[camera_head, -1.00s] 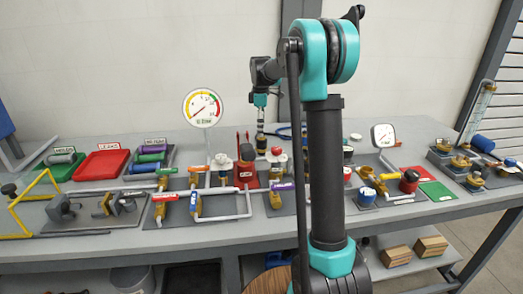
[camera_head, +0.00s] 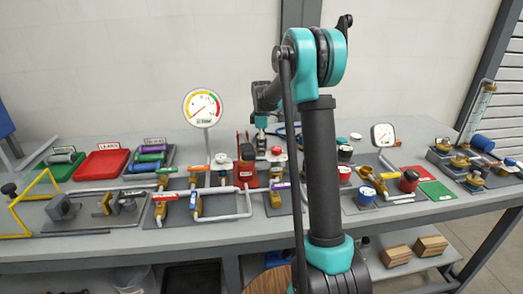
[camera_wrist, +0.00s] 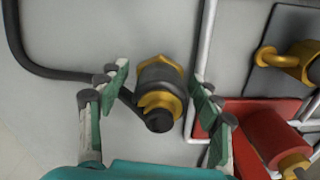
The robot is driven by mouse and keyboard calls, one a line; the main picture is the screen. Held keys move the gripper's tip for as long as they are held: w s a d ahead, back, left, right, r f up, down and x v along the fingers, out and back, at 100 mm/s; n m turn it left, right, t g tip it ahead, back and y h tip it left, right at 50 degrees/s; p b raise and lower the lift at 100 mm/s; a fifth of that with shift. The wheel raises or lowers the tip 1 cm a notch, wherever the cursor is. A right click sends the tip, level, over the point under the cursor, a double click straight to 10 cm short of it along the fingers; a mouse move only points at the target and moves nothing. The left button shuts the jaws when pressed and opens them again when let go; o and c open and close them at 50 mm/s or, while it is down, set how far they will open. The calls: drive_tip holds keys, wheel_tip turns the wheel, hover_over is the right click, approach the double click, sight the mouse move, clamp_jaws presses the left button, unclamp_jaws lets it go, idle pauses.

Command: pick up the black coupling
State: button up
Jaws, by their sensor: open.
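A black coupling with brass-coloured parts (camera_wrist: 160,88) stands in the middle of the wrist view, between the two fingers of my gripper (camera_wrist: 160,80). The fingers are open, one on each side, with a gap to the coupling on both sides. In the head view my gripper (camera_head: 261,124) hangs low at the back of the bench, behind the red unit (camera_head: 246,174). I cannot clearly make out the coupling there, as it is hidden by the gripper and the parts in front.
A black hose (camera_wrist: 45,72) curves in from the left and passes behind the left finger. A red block (camera_wrist: 245,118) lies close to the right finger, with a thin pale pipe (camera_wrist: 205,40) beside it. Brass fittings (camera_wrist: 285,62) stand farther right. Bare bench shows above the coupling.

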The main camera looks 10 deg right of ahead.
drive_tip(key=shift+c, duration=0.4)
drive_tip(key=c, duration=1.3)
drive_tip(key=shift+r, duration=0.1)
wheel_tip(320, 180, up, 20)
